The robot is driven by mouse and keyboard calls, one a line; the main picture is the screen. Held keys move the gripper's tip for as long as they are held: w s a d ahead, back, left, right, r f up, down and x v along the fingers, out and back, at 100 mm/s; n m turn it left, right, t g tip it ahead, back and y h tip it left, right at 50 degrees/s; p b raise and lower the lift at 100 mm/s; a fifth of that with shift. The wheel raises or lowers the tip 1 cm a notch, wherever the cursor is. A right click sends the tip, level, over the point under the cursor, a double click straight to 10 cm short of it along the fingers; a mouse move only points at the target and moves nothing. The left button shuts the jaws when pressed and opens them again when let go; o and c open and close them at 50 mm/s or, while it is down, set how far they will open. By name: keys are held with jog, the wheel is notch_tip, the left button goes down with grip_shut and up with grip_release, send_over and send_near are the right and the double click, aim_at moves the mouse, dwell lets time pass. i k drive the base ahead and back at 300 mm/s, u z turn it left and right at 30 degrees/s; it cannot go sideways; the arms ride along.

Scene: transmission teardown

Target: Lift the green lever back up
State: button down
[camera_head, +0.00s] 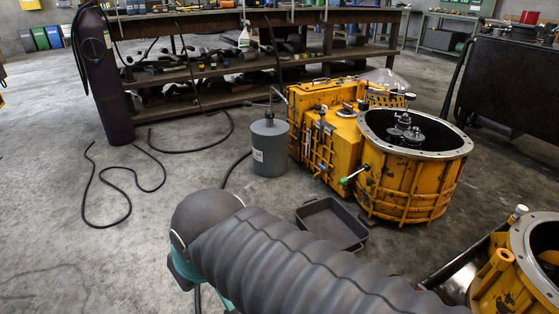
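The green lever (344,181) shows as a small green knob on a short pale rod, low on the front of the yellow transmission housing (412,188). The rod rises from the knob toward the upper right, so the knob end sits lower. My arm, in a dark ribbed sleeve, crosses the lower middle of the view. My gripper is not in view, so its state and its distance from the lever cannot be seen.
A black tray (312,203) lies on the floor below the lever. A grey canister (270,148) stands left of the housing. Another yellow housing (500,289) is at the lower right. Hoses lie on the left floor, which is otherwise clear. A workbench (175,75) stands behind.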

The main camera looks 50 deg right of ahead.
aim_at(366, 167)
jog(key=z, duration=0.25)
jog(key=i, duration=1.8)
jog(key=z, duration=1.6)
jog(key=i, duration=0.95)
jog(key=z, duration=0.7)
